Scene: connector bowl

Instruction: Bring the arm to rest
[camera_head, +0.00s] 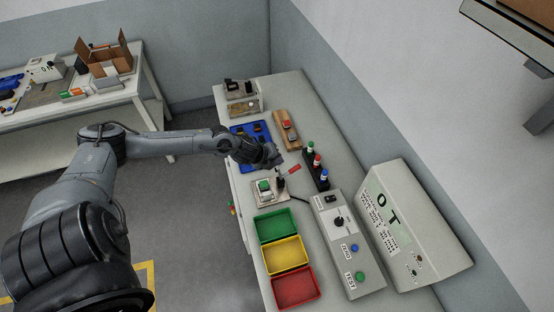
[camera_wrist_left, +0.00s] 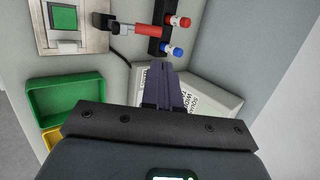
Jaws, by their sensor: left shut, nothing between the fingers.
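My left gripper (camera_head: 274,160) hangs over the workbench (camera_head: 352,161) near the blue tray. In the left wrist view its two dark fingers (camera_wrist_left: 168,86) are together, with nothing between them. A red-handled lever (camera_head: 293,169) on a metal fixture with a green button (camera_head: 265,186) is close by. In the left wrist view the red handle (camera_wrist_left: 139,30) lies beyond the fingertips, apart from them in the picture. My right gripper is in neither view.
A black rack (camera_head: 317,171) with coloured caps stands right of the lever. Green (camera_head: 275,224), yellow (camera_head: 285,254) and red (camera_head: 296,288) bins line the front edge. A control panel (camera_head: 346,263) and a large grey box (camera_head: 432,246) stand at right. Floor left of the bench is open.

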